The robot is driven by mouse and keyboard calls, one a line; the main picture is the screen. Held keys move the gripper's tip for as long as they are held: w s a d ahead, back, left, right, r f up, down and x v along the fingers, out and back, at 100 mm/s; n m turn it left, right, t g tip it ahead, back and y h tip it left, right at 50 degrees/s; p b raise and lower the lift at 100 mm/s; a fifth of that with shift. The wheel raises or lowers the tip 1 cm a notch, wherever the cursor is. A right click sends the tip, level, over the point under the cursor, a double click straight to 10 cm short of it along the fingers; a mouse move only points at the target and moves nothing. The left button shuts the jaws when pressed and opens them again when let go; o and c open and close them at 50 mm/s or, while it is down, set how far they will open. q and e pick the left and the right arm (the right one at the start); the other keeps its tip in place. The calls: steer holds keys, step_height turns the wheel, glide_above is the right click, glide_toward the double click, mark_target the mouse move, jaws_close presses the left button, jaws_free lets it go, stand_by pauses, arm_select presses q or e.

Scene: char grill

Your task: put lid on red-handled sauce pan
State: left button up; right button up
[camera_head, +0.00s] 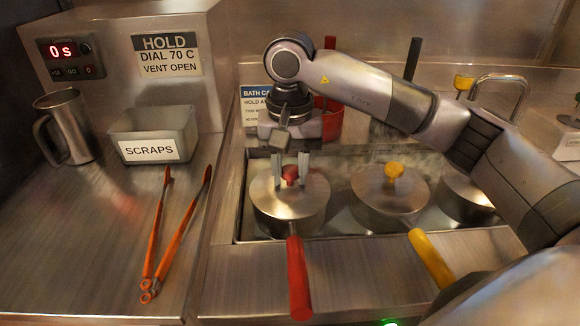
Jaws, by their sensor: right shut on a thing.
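The red-handled sauce pan sits at the left end of the steel bath, its red handle (298,280) pointing toward me. A round steel lid (288,203) with a red knob (290,171) is over this pan and hides its inside. I cannot tell whether the lid's rim touches the pan all round. My right gripper (290,178) comes down from above, shut on the red knob with a finger on each side. My left gripper is not in view.
A yellow-knobbed lid (385,200) covers the pan with the yellow handle (432,259) to the right. Another pan (466,196) is partly behind my right arm. Orange tongs (157,235), a scraps bin (153,133) and a steel mug (68,128) are on the left counter.

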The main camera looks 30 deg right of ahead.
steer(key=o, duration=1.2)
steer(key=shift+c, duration=0.2)
steer(key=shift+r, duration=0.1)
step_height(320, 180, up, 7)
steer(key=shift+f, duration=0.2)
steer(key=shift+r+p, duration=0.45)
steer(key=shift+r, duration=0.15)
step_height(320, 180, up, 6)
steer(key=p, duration=0.5)
steer(key=shift+p, duration=0.3)
